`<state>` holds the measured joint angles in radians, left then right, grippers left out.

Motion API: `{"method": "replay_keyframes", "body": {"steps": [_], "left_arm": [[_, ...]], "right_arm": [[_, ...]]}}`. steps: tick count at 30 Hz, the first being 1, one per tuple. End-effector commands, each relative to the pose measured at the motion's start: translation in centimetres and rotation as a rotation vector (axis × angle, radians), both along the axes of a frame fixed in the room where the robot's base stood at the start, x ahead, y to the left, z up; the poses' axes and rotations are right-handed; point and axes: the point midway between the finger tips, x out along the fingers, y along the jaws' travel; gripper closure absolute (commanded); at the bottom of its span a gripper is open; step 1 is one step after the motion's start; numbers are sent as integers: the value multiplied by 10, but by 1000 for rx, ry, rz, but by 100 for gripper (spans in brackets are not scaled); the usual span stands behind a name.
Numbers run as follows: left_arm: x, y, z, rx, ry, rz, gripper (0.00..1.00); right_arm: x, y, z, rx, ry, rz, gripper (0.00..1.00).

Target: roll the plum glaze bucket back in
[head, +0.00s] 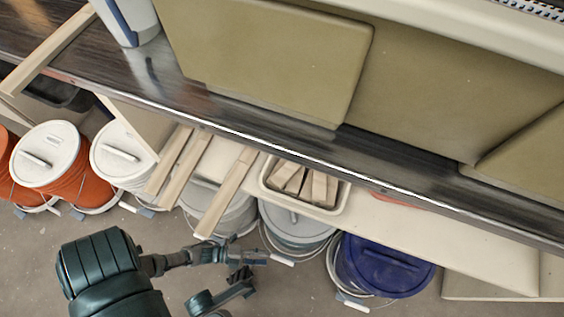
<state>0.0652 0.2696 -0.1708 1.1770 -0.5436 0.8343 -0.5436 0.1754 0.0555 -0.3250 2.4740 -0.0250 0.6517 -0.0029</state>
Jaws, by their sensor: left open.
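A dark blue-purple bucket (388,266) with a lid of the same colour stands on the floor at the right of the bucket row. It is the closest to plum of the buckets in view. Its wire bail hangs at its left side, and a white grip lies low at its front left. The shelf edge covers part of its back. My left gripper (257,273) is open and empty, left of this bucket and apart from it, in front of the grey buckets. My right gripper is not in view.
Grey buckets (298,231), a white-lidded bucket (118,158) and orange buckets (62,182) stand left along the row. Wood strips (224,192) jut out over them. A tray (336,201) of blocks sits on the low shelf. The floor (190,276) in front is clear.

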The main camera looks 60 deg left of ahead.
Motion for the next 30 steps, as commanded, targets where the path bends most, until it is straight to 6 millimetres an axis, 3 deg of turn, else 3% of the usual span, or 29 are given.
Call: {"method": "replay_keyframes", "body": {"steps": [9, 18, 28, 30], "left_arm": [[25, -22, -14, 7, 17, 5, 56], [58, -46, -22, 8, 16, 5, 56], [64, -50, -20, 8, 14, 5, 56], [64, -50, -21, 8, 14, 5, 71]], "right_arm": [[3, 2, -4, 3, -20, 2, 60], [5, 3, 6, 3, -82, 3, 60], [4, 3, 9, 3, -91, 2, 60], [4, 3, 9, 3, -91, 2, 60]]}}
